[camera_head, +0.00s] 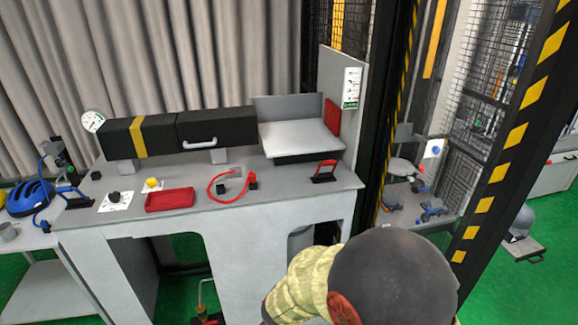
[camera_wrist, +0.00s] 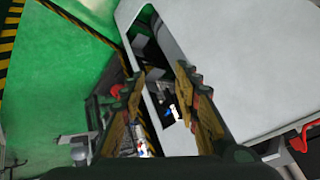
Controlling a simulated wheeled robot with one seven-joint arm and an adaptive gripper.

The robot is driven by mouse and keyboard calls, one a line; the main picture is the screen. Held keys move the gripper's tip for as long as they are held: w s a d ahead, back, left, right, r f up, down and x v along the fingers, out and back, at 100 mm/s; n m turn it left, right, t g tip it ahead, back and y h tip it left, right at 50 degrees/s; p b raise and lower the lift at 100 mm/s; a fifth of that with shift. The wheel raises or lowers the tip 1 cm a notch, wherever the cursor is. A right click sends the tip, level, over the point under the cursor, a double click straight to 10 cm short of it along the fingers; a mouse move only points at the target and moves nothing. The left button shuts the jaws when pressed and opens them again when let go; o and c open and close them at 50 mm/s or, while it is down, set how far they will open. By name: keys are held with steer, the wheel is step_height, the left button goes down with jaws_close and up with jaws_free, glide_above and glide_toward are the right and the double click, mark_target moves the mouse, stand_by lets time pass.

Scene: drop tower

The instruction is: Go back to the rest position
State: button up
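My gripper (camera_wrist: 160,82) shows in the wrist view with its two fingers spread apart and nothing between them. Beyond the fingertips are the edge of the grey workbench (camera_wrist: 215,65) and an opening in its side. In the head view, my arm, with a dark rounded link and a pale yellow covered part, stands in front of the bench at the bottom right. My gripper itself cannot be made out there.
The grey workbench (camera_head: 120,224) bears a red tray (camera_head: 170,200), a red cable (camera_head: 216,188) and a black box (camera_head: 205,130). A striped post (camera_head: 515,135) stands at right.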

steer(key=s+a+r+n+g+y, duration=0.2)
steer(key=s+a+r+n+y, duration=0.1)
steer(key=s+a+r+y, duration=0.15)
steer(key=s+d+r+n+g+b, duration=0.1)
steer(key=s+d+r+n+g, duration=0.2)
steer(key=s+r+n, duration=0.5)
steer(key=s+d+r+m+t+h, duration=0.1)
steer(key=s+d+r, duration=0.3)
steer(key=d, duration=0.2)
steer(key=s+d+r+m+h+b, duration=0.1)
steer(key=s+d+r, duration=0.3)
steer(key=d, duration=0.3)
steer(key=s+d+r+m+t+h+b, duration=0.1)
steer(key=s+d+r, duration=0.3)
steer(key=d, duration=0.3)
steer(key=shift+s+d+r+t, duration=0.25)
steer(key=shift+s+t, duration=0.05)
steer(key=shift+s, duration=0.5)
steer(key=shift+h, duration=0.25)
